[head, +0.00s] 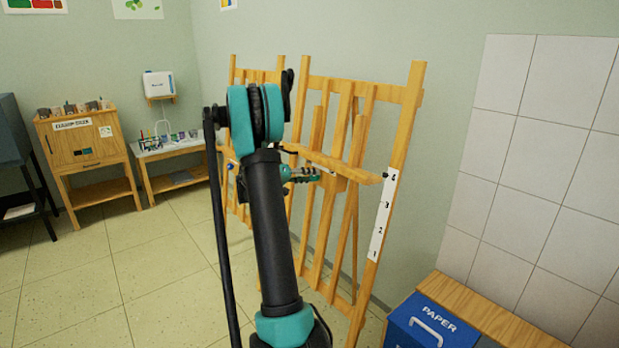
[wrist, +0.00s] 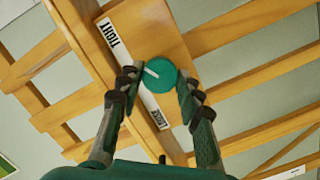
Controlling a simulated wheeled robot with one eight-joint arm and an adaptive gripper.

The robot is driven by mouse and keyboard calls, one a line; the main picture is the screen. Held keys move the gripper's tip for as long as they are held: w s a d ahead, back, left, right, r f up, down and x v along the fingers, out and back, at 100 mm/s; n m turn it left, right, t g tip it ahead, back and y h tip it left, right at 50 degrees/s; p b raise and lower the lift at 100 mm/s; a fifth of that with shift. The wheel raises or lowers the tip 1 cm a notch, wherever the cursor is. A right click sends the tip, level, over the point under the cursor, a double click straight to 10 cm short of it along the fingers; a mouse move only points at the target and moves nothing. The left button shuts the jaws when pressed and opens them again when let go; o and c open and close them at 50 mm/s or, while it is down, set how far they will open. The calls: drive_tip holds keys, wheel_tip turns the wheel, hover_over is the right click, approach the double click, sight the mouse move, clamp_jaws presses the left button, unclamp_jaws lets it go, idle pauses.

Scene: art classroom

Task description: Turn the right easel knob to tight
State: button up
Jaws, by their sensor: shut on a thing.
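The easel knob (wrist: 161,77) is a round teal disc with a white pointer line, on a wooden easel bar in the wrist view. A white label strip (wrist: 127,62) beside it reads TIGHT at its upper end and LOOSE at its lower end. The pointer is aimed up and left, at the strip between the two words. My gripper (wrist: 160,88) has one dark finger on each side of the knob and is shut on it. In the head view my gripper (head: 303,174) is at the right easel (head: 387,150), below its ledge; the knob is hidden there.
A second easel (head: 232,120) stands to the left, partly behind my arm. A blue PAPER bin (head: 420,325) and a wooden bench (head: 490,315) are at lower right. A cabinet (head: 85,150) and a side table (head: 170,150) stand far left. The floor between is clear.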

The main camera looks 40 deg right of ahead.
drive_tip(key=o, duration=1.2)
drive_tip(key=shift+c, duration=0.2)
drive_tip(key=v, duration=1.2)
drive_tip(key=s+a+f+n+t+y, duration=0.2)
drive_tip(key=s+a+f+y, duration=0.3)
drive_tip(key=s+a, duration=0.5)
drive_tip(key=s+a+f+n+t+y, duration=0.1)
drive_tip(key=s+a+f+n+y, duration=0.2)
drive_tip(key=s+a, duration=0.6)
drive_tip(key=s+a+f+n+t+y, duration=0.2)
drive_tip(key=s+a+f+n+y, duration=0.1)
drive_tip(key=s+a+f+y, duration=0.4)
drive_tip(key=s+a+f, duration=0.1)
drive_tip(key=s+a, duration=0.2)
drive_tip(key=a, duration=0.2)
drive_tip(key=shift+s+f+n+t, duration=0.25)
drive_tip(key=shift+s+n+t, duration=0.05)
drive_tip(key=shift+s, duration=0.05)
